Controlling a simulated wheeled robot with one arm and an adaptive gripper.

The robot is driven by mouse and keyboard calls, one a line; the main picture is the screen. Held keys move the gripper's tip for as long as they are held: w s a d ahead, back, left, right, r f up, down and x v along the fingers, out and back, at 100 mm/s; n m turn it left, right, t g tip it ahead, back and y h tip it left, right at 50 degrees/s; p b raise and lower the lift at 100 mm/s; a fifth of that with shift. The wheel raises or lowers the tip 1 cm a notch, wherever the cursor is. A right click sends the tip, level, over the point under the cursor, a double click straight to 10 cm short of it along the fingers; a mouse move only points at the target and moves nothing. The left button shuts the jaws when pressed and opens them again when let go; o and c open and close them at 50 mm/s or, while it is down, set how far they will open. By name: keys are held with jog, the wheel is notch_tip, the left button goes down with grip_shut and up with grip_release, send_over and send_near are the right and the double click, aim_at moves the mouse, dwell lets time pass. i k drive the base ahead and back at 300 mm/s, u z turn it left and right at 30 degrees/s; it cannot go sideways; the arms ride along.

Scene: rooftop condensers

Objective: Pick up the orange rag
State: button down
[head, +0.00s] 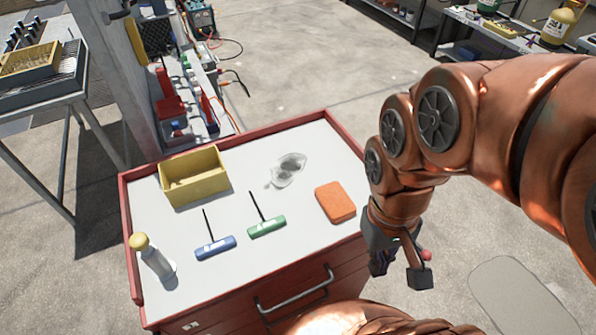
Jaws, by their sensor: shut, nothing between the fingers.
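The orange rag (335,202) looks like a thick, folded rectangular pad. It lies flat on the pale top of the red tool cabinet (318,122), near its right edge. My gripper (400,272) is shut and empty, pointing down just off the cabinet's right side. It is to the right of the rag and lower in the picture, apart from it. My copper-coloured arm comes in from the right and hides none of the rag.
On the cabinet top stand a yellow bin (194,180), clear safety glasses (287,169), a green-handled tool (267,227), a blue-handled tool (215,248) and a yellow-capped bottle (153,258). A raised red rim edges the top. Open concrete floor (310,60) lies behind.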

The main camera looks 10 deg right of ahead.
aim_at(338, 207)
jog(key=u, duration=0.4)
jog(key=k, duration=1.15)
jog(key=u, duration=1)
jog(key=i, duration=0.5)
jog(key=z, duration=0.25)
